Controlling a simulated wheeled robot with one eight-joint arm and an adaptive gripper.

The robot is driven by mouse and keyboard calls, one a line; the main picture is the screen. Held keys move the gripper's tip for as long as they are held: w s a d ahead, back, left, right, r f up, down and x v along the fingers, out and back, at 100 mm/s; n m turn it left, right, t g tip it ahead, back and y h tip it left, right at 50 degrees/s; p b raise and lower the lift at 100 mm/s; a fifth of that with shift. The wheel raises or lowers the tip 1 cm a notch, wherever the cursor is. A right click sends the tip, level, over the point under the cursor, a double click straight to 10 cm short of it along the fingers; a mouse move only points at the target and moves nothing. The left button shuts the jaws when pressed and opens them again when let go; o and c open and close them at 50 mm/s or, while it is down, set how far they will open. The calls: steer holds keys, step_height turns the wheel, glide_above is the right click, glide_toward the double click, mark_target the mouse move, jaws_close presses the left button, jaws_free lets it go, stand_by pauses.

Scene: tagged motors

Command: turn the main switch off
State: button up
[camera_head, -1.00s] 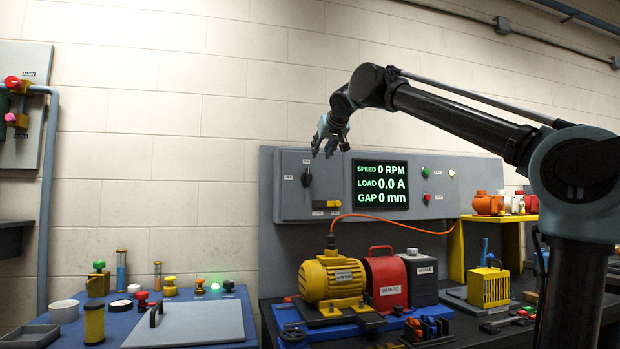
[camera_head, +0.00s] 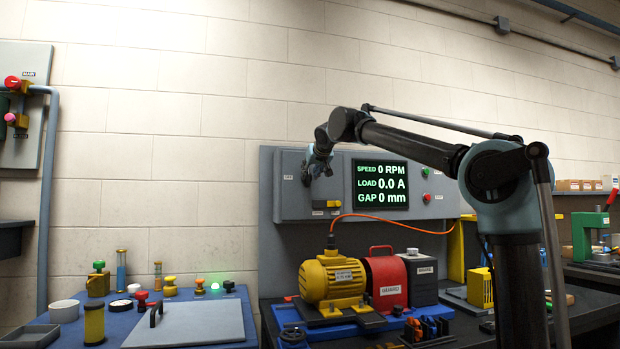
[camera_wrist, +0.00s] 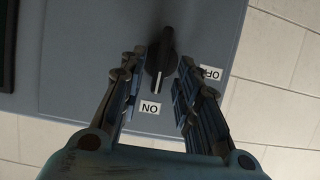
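The main switch appears to be the black rotary knob (camera_wrist: 160,58) on the grey control panel (camera_head: 447,205). In the wrist view its white pointer line is toward the ON label (camera_wrist: 150,107). The OFF label (camera_wrist: 210,73) sits off to the right. My gripper (camera_wrist: 163,62) is open, with one finger on each side of the knob. I cannot tell whether the fingers touch it. In the head view my gripper (camera_head: 317,165) is at the panel's left part and hides the knob.
The panel display (camera_head: 381,184) reads 0 RPM, 0.0 A and 0 mm. A green button (camera_head: 425,171) and a red button (camera_head: 426,197) are to its right. A yellow motor (camera_head: 332,277) stands below. A separate box labelled MAIN (camera_head: 30,62) hangs far left.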

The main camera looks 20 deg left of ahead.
steer(key=shift+x, duration=0.8)
jaws_close()
